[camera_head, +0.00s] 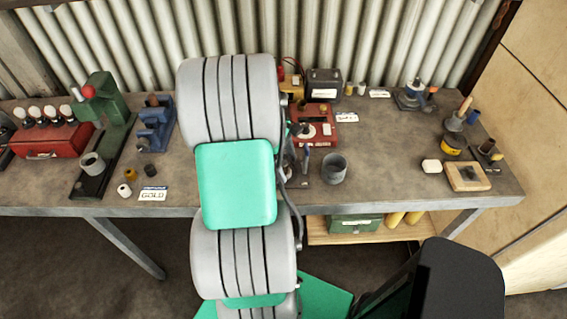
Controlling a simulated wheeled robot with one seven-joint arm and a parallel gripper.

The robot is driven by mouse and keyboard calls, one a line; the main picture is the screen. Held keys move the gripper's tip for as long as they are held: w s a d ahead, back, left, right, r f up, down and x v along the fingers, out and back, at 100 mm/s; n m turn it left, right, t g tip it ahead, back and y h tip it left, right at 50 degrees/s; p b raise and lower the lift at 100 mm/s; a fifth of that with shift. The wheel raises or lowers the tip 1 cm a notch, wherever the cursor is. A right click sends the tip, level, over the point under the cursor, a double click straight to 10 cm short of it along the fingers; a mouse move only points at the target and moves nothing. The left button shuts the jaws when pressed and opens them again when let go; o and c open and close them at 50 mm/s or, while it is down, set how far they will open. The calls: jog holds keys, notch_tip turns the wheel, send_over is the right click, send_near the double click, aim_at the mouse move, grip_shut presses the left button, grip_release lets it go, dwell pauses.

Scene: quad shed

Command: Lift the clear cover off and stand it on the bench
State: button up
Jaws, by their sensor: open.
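I cannot make out a clear cover anywhere on the bench (400,197). My arm rises through the middle of the picture and hides part of the bench top. My gripper does not show; the arm may be in front of it. A red device (322,137) with a round fitting on top stands just right of my arm. A grey cup (334,169) stands in front of it.
Left of my arm are a green press (103,100), a red box (50,141) with gauges, a blue vise (154,124) and a GOLD card (153,194). A wooden block (467,177) lies at the right. Bare bench top shows between the cup and that block.

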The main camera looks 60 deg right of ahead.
jog(key=shift+c, duration=0.6)
jog(key=c, duration=1)
notch_tip(320, 180, up, 18)
jog(key=p, duration=0.2)
